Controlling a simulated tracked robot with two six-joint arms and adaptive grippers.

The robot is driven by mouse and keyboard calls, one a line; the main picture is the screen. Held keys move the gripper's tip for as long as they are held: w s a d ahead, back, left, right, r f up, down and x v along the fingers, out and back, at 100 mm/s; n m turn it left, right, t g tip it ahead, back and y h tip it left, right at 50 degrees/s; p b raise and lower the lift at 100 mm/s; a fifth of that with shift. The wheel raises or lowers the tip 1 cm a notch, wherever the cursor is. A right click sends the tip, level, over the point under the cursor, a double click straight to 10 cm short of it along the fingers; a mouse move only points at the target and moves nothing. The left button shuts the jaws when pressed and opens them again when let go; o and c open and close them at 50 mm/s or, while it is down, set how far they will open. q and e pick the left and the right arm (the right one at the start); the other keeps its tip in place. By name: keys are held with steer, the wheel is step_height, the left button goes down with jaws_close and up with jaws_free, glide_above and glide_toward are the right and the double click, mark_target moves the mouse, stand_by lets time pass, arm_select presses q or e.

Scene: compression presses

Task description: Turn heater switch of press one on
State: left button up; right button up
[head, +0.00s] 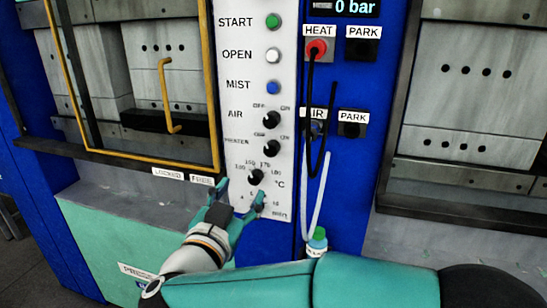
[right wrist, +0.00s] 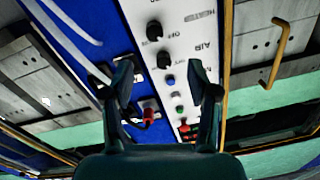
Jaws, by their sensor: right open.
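The heater switch (head: 271,149) is a black knob on the white control panel (head: 253,60), below the AIR knob (head: 271,119) and above the temperature knob (head: 256,176). Its pointer is too small to read. It also shows in the right wrist view (right wrist: 154,30), which sees the panel upside down. My right gripper (head: 241,192) is open and empty before the lower panel, its fingers apart on either side of the panel's lower left part, below the heater switch. In the wrist view the open fingers (right wrist: 165,68) frame the panel. My left gripper is not in view.
A yellow-framed press door (head: 216,90) with a yellow handle (head: 164,95) is at left. A red HEAT plug (head: 316,48) with a black cable (head: 310,110) hangs right of the panel, beside a white hose (head: 318,195) and PARK sockets (head: 362,48). Another press (head: 470,100) stands at right.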

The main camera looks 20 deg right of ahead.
steer(key=s+r, duration=0.1)
steer(key=p, duration=0.3)
glide_toward(270, 151)
steer(key=shift+m, duration=0.3)
steer(key=x, duration=0.9)
steer(key=shift+w+d, duration=0.2)
steer(key=shift+w, duration=0.05)
